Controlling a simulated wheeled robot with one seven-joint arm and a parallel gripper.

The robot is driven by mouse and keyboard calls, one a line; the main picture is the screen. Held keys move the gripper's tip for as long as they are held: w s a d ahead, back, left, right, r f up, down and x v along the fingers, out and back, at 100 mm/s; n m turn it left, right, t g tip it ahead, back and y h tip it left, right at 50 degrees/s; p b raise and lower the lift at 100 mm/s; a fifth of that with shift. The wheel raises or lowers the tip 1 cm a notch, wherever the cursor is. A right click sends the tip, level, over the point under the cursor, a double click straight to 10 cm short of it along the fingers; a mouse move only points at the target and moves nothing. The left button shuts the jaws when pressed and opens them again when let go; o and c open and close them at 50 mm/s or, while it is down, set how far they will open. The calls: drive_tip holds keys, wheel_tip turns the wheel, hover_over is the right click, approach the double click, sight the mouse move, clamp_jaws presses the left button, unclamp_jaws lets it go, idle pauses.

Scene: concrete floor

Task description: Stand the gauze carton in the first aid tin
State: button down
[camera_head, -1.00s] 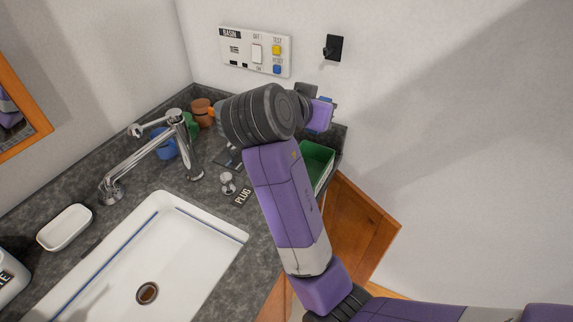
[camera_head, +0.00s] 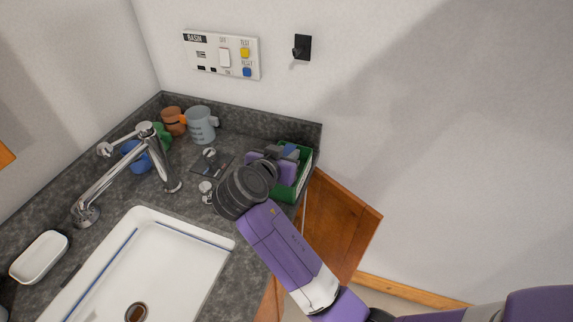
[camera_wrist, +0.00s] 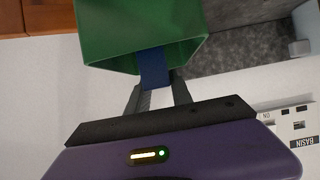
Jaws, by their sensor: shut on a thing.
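The green first aid tin (camera_head: 304,178) stands at the right end of the counter, partly hidden by my gripper (camera_head: 287,154). In the wrist view the tin (camera_wrist: 110,35) fills the top, its near rim just beyond my fingertips. My gripper (camera_wrist: 157,95) is shut on the gauze carton, which shows as a blue part (camera_wrist: 154,68) and a white part (camera_wrist: 158,98) between the fingers. The blue part overlaps the tin's opening in that view. The carton (camera_head: 291,149) also shows small and blue over the tin in the head view. Its lower end and how deep it sits cannot be told.
A grey jug (camera_head: 200,125), a brown mug (camera_head: 173,121) and a blue mug (camera_head: 135,157) stand at the back left. The tap (camera_head: 157,160) and white basin (camera_head: 165,265) lie left of my arm. The wall (camera_head: 420,110) rises behind the tin.

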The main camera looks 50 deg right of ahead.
drive_tip(key=shift+f, duration=2.25)
drive_tip(key=shift+f, duration=0.15)
drive_tip(key=c, duration=1.1)
unclamp_jaws()
drive_tip(key=shift+c, duration=0.2)
drive_tip(key=shift+a+r, duration=0.15)
drive_tip(key=shift+r, duration=0.1)
drive_tip(key=b+v, duration=0.1)
drive_tip(key=v, duration=1)
drive_tip(key=shift+a+r, duration=0.2)
drive_tip(key=shift+a, duration=0.05)
drive_tip(key=shift+s, duration=0.1)
